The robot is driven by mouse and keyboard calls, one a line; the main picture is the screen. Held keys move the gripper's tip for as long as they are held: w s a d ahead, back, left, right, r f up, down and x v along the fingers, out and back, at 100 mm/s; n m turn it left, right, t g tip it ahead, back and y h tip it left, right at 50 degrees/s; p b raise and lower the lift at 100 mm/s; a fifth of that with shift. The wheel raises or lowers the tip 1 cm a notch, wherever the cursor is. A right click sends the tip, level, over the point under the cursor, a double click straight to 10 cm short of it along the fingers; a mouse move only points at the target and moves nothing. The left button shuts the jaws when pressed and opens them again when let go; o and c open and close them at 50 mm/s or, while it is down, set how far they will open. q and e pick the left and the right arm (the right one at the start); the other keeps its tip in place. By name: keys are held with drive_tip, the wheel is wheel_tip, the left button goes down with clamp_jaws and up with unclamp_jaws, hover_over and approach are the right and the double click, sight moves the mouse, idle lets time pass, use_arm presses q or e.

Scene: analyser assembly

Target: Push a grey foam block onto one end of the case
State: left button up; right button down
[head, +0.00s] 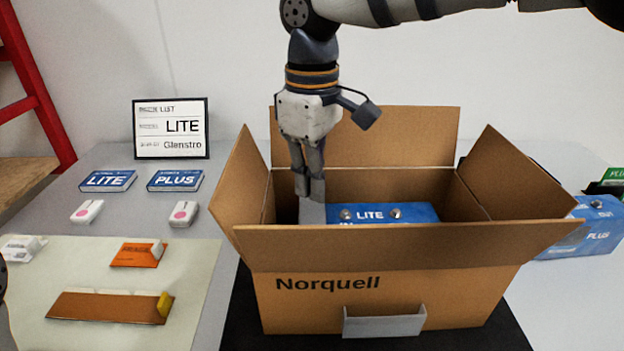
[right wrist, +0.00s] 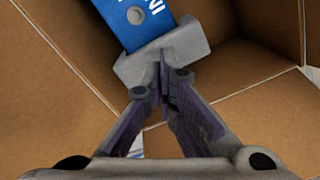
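The blue case (head: 385,212), marked LITE, lies inside the open cardboard box. A grey foam block (head: 312,212) is at the case's left end in the head view. In the right wrist view, the block (right wrist: 165,57) sits across the end of the blue case (right wrist: 135,18) and appears to be around it. My right gripper (head: 310,187) is inside the box, pointing down, fingertips together and against the block. The fingertips (right wrist: 164,80) look closed on each other, not spread across the block. Another grey foam block (head: 385,325) stands outside the box's front.
The cardboard box (head: 400,295) has its flaps spread outward around my right gripper. A blue PLUS case (head: 590,228) stands at the right. Cards, white devices and a pale mat (head: 85,265) lie at the left. A framed sign (head: 171,128) stands behind.

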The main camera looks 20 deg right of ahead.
use_arm(q)
drive_tip(key=shift+w, duration=0.1)
use_arm(e)
drive_tip(key=shift+f, duration=1.05)
idle(1.1)
drive_tip(key=shift+r+p, duration=0.4)
drive_tip(key=shift+r, duration=2.7)
use_arm(q)
drive_tip(key=shift+w+r+t, duration=0.3)
drive_tip(key=shift+w+r, duration=0.45)
use_arm(e)
drive_tip(key=shift+w, duration=0.15)
